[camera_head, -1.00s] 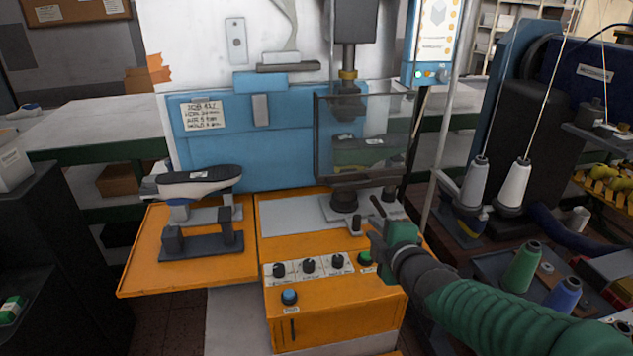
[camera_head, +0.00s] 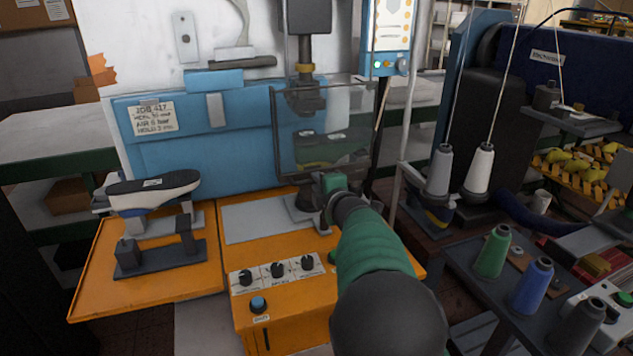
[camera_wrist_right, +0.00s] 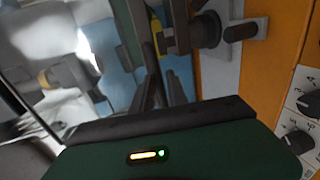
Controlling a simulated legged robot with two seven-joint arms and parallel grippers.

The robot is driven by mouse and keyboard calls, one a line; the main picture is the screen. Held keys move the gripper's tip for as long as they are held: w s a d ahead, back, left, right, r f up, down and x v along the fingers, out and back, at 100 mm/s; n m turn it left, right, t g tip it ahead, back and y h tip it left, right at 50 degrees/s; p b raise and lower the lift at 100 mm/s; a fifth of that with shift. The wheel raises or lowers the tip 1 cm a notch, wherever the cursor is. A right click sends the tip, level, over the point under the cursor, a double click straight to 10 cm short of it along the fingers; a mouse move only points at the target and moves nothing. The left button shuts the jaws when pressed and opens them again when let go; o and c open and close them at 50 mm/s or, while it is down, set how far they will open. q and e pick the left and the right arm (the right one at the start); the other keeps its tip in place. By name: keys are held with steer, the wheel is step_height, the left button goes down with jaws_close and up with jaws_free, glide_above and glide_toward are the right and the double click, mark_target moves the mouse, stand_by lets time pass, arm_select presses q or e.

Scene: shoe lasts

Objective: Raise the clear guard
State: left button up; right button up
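The clear guard (camera_head: 345,112) is a see-through panel with a dark lower edge, hanging in front of the press head (camera_head: 305,95). It is down, with a dark shoe last (camera_head: 318,148) showing behind it. My right gripper (camera_head: 323,207) is close to the guard's lower edge, near its right half. My wrist and forearm hide part of it. In the right wrist view, dark narrow parts (camera_wrist_right: 158,90) stand ahead of the gripper body; I cannot tell fingers from guard bar, or whether they touch. My left gripper is not in view.
A second shoe last (camera_head: 153,190) rests on a stand on the orange side table (camera_head: 90,285) at left. The orange control box (camera_head: 290,325) with knobs is below. Thread cones (camera_head: 492,252) and a sewing machine (camera_head: 490,125) crowd the right.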

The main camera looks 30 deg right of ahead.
steer(key=shift+w+a+f, duration=0.1)
steer(key=shift+w+f, duration=0.05)
steer(key=shift+w, duration=0.85)
steer(key=shift+s, duration=0.1)
jaws_close()
steer(key=shift+f, duration=0.15)
stand_by(0.4)
